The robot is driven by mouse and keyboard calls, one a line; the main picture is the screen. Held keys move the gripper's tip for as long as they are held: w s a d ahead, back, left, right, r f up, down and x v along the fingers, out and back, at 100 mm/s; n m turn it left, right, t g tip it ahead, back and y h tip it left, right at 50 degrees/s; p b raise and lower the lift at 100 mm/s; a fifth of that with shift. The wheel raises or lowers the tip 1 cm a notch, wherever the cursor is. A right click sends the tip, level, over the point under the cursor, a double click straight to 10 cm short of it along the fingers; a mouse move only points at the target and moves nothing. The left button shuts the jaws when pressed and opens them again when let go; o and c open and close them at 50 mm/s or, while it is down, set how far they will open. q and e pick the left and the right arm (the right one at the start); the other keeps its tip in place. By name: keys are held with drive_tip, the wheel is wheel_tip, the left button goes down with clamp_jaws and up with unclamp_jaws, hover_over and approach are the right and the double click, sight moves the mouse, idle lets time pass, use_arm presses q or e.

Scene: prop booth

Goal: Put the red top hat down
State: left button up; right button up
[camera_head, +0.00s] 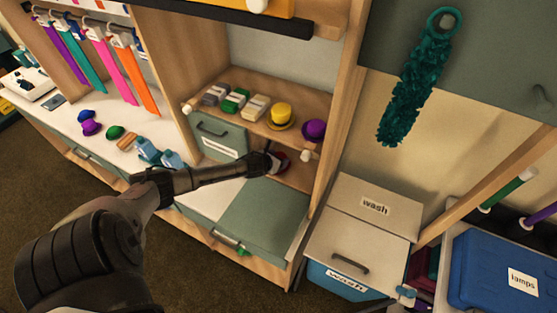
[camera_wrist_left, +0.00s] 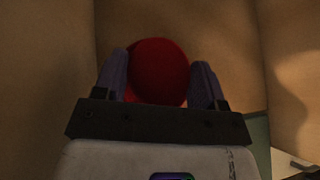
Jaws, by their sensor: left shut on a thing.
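The red top hat (camera_head: 282,160) is partly hidden behind my left gripper (camera_head: 273,161) in the head view. The gripper is inside the lower compartment of the wooden shelf, under the board that holds the other hats. In the left wrist view, the round red top of the hat (camera_wrist_left: 158,70) sits between the two dark fingers of my left gripper (camera_wrist_left: 160,85), which are shut on it. Wooden surfaces surround it there. I cannot tell whether the hat touches the compartment floor (camera_head: 302,179). My right gripper is out of view.
A yellow hat (camera_head: 281,115) and a purple hat (camera_head: 314,130) stand on the board above. A grey-green drawer box (camera_head: 222,141) is left of the gripper. The shelf's upright side panel (camera_head: 337,125) bounds the compartment on the right. The wash bin (camera_head: 372,207) stands beyond it.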

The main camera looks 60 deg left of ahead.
use_arm(q)
drive_tip(key=shift+f, duration=0.1)
drive_tip(key=shift+f, duration=0.15)
drive_tip(key=o, duration=0.7)
drive_tip(key=shift+c, duration=0.2)
